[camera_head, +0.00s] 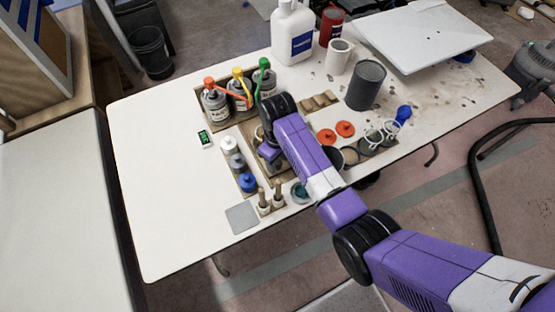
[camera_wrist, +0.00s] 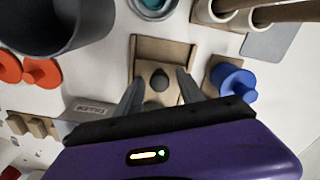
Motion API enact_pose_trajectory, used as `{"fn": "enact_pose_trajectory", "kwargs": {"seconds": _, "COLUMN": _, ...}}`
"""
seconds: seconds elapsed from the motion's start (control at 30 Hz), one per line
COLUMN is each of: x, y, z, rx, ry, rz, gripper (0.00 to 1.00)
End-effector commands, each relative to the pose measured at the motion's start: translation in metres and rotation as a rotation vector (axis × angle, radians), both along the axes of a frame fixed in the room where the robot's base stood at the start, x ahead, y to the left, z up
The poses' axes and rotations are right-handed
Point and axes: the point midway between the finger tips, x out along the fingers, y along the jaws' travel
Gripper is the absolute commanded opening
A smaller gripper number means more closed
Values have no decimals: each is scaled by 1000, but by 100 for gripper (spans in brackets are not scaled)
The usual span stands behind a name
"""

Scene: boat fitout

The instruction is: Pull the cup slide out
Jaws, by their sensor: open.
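In the wrist view, what looks like the cup slide (camera_wrist: 172,48) is a light wooden tray-like piece with raised edges. A dark round knob (camera_wrist: 159,77) sits on it. My gripper (camera_wrist: 160,84) is open, with one finger on each side of the knob. The picture does not show whether the fingers touch it. In the head view, my arm covers most of the slide, and my gripper (camera_head: 268,151) is over the middle of the white table, its fingertips hard to make out.
A blue-capped pot (camera_head: 247,182) stands left of the slide, and a teal bowl (camera_head: 300,192) is in front. Brushes in a wooden holder (camera_head: 270,208) stand nearby. Orange discs (camera_head: 345,129) and a grey can (camera_head: 366,86) are to the right. The table's left side is clear.

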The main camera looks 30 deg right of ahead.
Motion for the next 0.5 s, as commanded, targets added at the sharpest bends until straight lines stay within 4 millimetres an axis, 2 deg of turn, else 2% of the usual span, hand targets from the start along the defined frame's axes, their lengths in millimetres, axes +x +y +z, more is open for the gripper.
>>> {"fn": "enact_pose_trajectory", "kwargs": {"seconds": 0.2, "x": 0, "y": 0, "z": -1, "rx": 0, "ry": 0, "rz": 0, "gripper": 45}}
{"fn": "enact_pose_trajectory", "kwargs": {"seconds": 0.43, "x": 0, "y": 0, "z": 0, "rx": 0, "ry": 0, "rz": 0, "gripper": 0}}
{"fn": "enact_pose_trajectory", "kwargs": {"seconds": 0.5, "x": 0, "y": 0, "z": 0, "rx": 0, "ry": 0, "rz": 0, "gripper": 0}}
